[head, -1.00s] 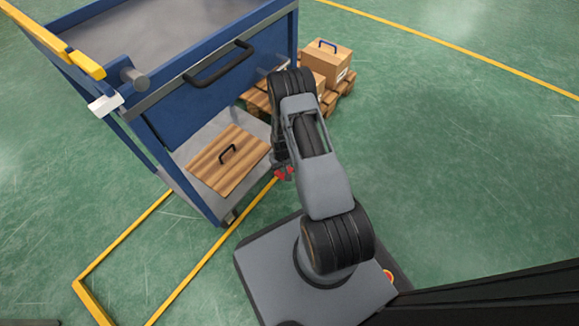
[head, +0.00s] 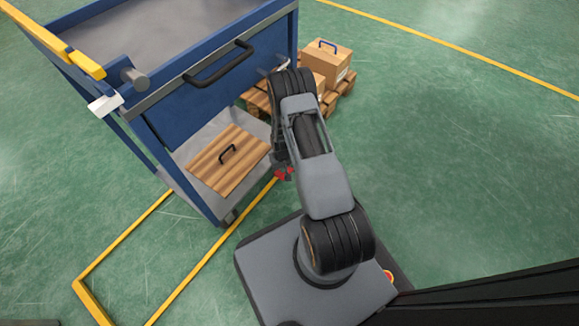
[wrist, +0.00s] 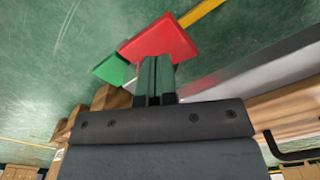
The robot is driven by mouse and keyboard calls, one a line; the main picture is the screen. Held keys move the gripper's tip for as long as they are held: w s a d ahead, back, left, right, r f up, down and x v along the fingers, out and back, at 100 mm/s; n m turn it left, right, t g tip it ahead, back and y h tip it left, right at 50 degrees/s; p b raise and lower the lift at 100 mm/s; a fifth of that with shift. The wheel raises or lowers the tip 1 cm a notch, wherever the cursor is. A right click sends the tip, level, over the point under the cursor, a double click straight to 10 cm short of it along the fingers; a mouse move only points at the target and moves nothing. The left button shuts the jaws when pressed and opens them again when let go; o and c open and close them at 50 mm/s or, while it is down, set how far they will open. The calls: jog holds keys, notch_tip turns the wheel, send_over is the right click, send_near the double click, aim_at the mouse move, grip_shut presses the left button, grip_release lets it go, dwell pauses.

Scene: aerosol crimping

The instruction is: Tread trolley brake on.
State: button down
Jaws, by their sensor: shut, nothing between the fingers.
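The blue trolley (head: 205,103) stands at the left in the head view. In the wrist view a red pedal pad (wrist: 158,36) lies just beyond my fingertips, with a green pad (wrist: 111,70) to its left. A bit of red (head: 284,174) also shows by the trolley's near right corner in the head view. My gripper (wrist: 156,65) is shut and empty, and its fingertips overlap the red pad's lower edge in the picture. I cannot tell whether they touch it. In the head view my arm mostly hides the gripper.
A wooden board (head: 240,166) with a black handle lies on the trolley's lower shelf. Cartons (head: 331,65) stand on a wooden pallet (head: 344,89) behind my arm. Yellow lines (head: 203,263) mark the green floor, which is clear at the right.

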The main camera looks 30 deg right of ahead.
jog(key=shift+f, duration=0.15)
dwell(0.3)
jog(key=shift+f+b, duration=1.2)
jog(key=shift+f, duration=0.6)
jog(key=shift+r, duration=0.15)
jog(key=shift+r+p, duration=3)
jog(key=shift+r, duration=0.95)
